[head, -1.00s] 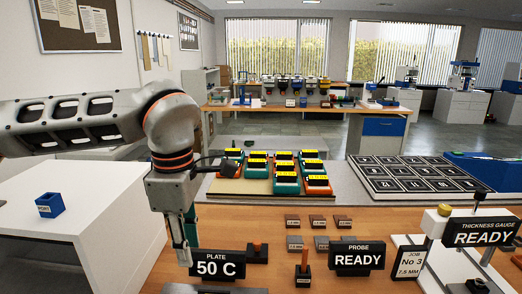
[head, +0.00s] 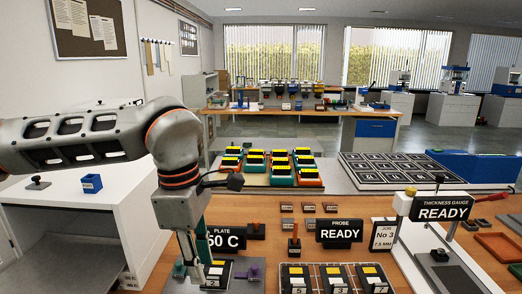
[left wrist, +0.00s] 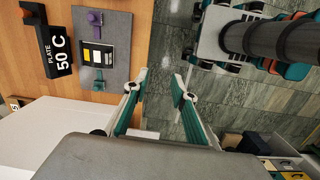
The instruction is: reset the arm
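My left arm reaches in from the left in the head view, and its gripper (head: 190,262) points down near the bench's front left. In the left wrist view the two fingers of the left gripper (left wrist: 159,80) stand apart with nothing between them, over the floor beyond the bench edge. Beside them in that view is a grey plate (left wrist: 119,47) with a black block (left wrist: 97,54), a purple part and a green part on it. The plate also shows in the head view (head: 244,262), partly behind the gripper. My right gripper is not in view.
The PLATE 50 C sign (head: 223,237) stands close to the left gripper. The PROBE sign (head: 340,230) and THICKNESS GAUGE sign (head: 443,207) stand further right. Numbered black blocks (head: 337,280) lie in front.

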